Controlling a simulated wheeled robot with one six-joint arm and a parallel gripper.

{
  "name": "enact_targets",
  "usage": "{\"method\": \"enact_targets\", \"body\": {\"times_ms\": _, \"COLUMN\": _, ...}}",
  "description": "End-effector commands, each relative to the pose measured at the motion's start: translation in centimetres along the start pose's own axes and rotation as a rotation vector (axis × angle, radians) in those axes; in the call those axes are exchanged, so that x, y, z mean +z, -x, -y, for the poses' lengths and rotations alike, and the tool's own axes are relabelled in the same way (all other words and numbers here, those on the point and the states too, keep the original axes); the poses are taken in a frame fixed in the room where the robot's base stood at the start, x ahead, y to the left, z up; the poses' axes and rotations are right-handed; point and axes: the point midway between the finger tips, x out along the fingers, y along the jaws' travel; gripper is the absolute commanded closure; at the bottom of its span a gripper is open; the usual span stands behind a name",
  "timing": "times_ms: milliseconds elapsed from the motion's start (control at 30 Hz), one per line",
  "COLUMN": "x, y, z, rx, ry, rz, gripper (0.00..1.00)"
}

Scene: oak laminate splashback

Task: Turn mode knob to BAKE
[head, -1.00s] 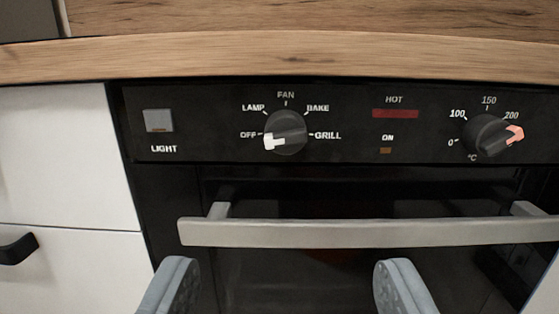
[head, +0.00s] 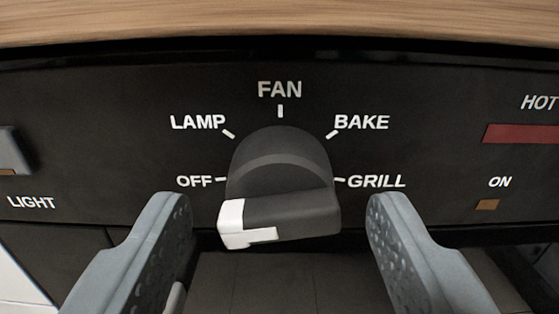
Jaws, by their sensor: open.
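The mode knob (head: 282,185) is a dark round dial with a raised grip bar and a white pointer end. It sits in the middle of the head view, with the labels OFF, LAMP, FAN, BAKE (head: 361,122) and GRILL around it. The white end points to the left, on the OFF side. My gripper (head: 280,208) is open. Its two grey fingers stand left and right of the knob, with a gap on each side, and neither visibly touches it.
The LIGHT switch (head: 12,152) is at the left edge. The red HOT strip (head: 522,134) and the small amber ON lamp (head: 487,204) are at the right. The wooden worktop edge (head: 280,20) runs above the black panel.

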Motion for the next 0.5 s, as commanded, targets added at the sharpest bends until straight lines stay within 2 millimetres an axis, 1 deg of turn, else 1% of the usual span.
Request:
{"method": "enact_targets", "body": {"times_ms": 33, "x": -0.01, "y": -0.48, "z": -0.04, "rx": 0.001, "ry": 0.0, "rz": -0.001, "gripper": 0.42}}
{"method": "enact_targets", "body": {"times_ms": 167, "x": 0.02, "y": -1.1, "z": -0.05, "rx": 0.001, "ry": 0.0, "rz": 0.0, "gripper": 0.42}}
{"method": "enact_targets", "body": {"times_ms": 467, "x": 0.0, "y": -1.23, "z": -0.03, "rx": 0.001, "ry": 0.0, "rz": 0.0, "gripper": 0.42}}
{"method": "enact_targets", "body": {"times_ms": 500, "x": 0.0, "y": -1.22, "z": -0.03, "rx": 0.001, "ry": 0.0, "rz": 0.0, "gripper": 0.49}}
